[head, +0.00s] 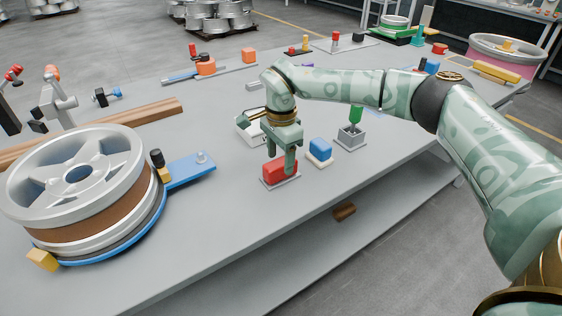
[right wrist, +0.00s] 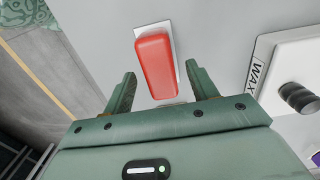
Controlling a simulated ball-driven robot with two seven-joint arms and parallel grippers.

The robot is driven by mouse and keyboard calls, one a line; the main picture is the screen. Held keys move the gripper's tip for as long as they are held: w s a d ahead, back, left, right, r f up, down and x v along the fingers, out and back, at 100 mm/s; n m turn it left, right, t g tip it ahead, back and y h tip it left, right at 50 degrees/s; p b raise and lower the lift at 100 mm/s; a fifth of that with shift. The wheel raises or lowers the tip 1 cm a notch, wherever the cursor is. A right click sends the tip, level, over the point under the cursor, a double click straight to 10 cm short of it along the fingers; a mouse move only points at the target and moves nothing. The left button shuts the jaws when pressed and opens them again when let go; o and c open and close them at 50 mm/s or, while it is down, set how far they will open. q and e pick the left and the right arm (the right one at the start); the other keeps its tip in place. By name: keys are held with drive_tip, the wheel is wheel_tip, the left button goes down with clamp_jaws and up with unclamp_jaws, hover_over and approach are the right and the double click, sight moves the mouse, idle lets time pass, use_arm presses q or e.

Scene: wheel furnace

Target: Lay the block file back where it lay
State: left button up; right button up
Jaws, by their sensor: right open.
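A red block (head: 280,172), which looks like the block file, lies on a light grey plate (head: 291,181) near the table's front edge. My right gripper (head: 284,160) is open and points down at the red block, partly covering it. In the right wrist view the red block (right wrist: 155,65) lies on its pale plate (right wrist: 172,33), ahead of and between the two spread fingers. Clear gaps show on both sides, and neither finger touches it in that view. My left gripper is out of view.
A blue block (head: 320,149) on a white plate and a green-handled tool in a grey holder (head: 350,137) stand close right. A white WAX box (right wrist: 292,70) is beside the gripper. A large wheel (head: 75,190) fills the left. Bare table lies between.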

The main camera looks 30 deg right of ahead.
sight(281, 161)
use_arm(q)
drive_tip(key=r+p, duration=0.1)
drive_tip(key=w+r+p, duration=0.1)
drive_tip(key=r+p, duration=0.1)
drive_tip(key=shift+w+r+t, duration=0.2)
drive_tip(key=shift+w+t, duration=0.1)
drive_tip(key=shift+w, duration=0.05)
use_arm(e)
wheel_tip(281, 161, up, 10)
drive_tip(key=shift+f, duration=0.2)
